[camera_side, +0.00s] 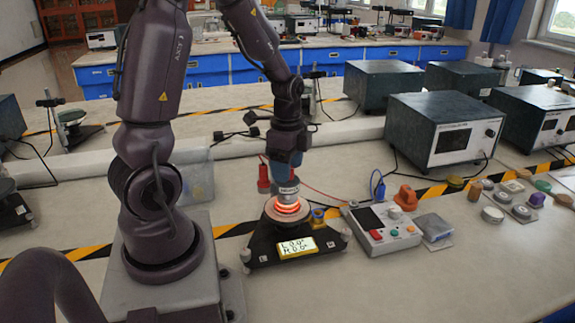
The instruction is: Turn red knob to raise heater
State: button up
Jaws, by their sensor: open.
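A dark stand (265,246) with a yellow display (297,246) stands on the bench right of my base. A round brownish disc (273,214) with a glowing orange heater coil (288,206) sits on top. A silver cylinder is just above the coil. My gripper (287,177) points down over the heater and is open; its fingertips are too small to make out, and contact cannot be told. A red upright part (264,178) stands just left of my gripper; I cannot tell whether it is the red knob. A small red button (376,235) is on the control box.
The grey control box (384,229) with coloured buttons stands right of the stand. An orange part (406,197) and a small grey box (433,228) are close by. A dark green instrument (443,129) is behind. Several small pots are at right. Cables cross behind the stand; the front bench is clear.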

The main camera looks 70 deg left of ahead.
jog(key=shift+f, duration=0.1)
jog(key=c, duration=0.9)
jog(key=shift+c, duration=0.2)
